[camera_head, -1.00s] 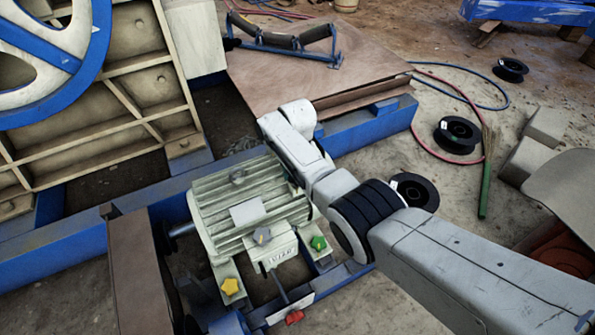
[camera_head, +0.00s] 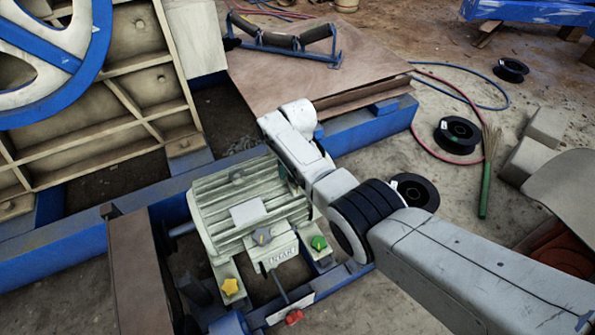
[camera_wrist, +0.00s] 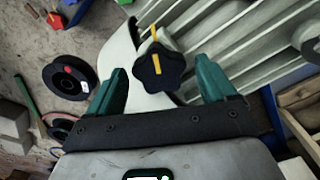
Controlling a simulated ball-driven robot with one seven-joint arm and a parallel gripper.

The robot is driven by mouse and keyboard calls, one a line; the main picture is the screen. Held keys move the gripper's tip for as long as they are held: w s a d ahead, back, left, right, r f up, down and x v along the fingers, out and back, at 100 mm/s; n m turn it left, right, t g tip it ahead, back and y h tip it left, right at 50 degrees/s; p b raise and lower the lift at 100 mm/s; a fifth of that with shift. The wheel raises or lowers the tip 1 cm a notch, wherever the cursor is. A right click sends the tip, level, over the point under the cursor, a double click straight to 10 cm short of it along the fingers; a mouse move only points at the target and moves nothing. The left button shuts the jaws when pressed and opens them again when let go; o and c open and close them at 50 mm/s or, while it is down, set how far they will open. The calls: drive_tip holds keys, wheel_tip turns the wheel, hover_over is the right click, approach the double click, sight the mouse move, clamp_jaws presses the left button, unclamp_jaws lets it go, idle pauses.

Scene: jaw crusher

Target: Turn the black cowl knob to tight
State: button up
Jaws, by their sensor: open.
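The black cowl knob (camera_wrist: 161,70) is star-shaped with a yellow stripe across its face. It shows in the wrist view in front of a pale cowl. A second short yellow mark (camera_wrist: 153,32) lies just beyond it, roughly in line with the stripe. My gripper (camera_wrist: 161,66) is open, with one green finger on each side of the knob and visible gaps between. I cannot tell whether the fingertips reach the knob's depth.
A grey knob (camera_head: 262,236), a yellow knob (camera_head: 230,286), a green knob (camera_head: 318,243) and a red knob (camera_head: 294,316) sit around the motor. The blue frame (camera_head: 368,130) runs behind it. Black spools (camera_head: 457,135) lie on the floor to the right.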

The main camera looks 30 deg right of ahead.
wheel_tip(320, 180, up, 11)
drive_tip(key=p, duration=0.5)
drive_tip(key=shift+f, duration=0.1)
idle(0.3)
drive_tip(key=s+a+f+n, duration=0.1)
drive_tip(key=s+f, duration=0.4)
drive_tip(key=s, duration=0.3)
drive_tip(key=s+f+n, duration=0.2)
drive_tip(key=s+f, duration=0.2)
drive_tip(key=s, duration=0.4)
drive_tip(key=s+d+r+n+t, duration=0.1)
drive_tip(key=s+r, duration=0.1)
drive_tip(key=s, duration=1.1)
drive_tip(key=s+d+r+n, duration=0.1)
drive_tip(key=s+r, duration=0.2)
drive_tip(key=s, duration=1)
wheel_tip(320, 180, up, 20)
drive_tip(key=p, duration=2)
drive_tip(key=shift+s+a+n, duration=0.15)
drive_tip(key=shift+n, duration=0.15)
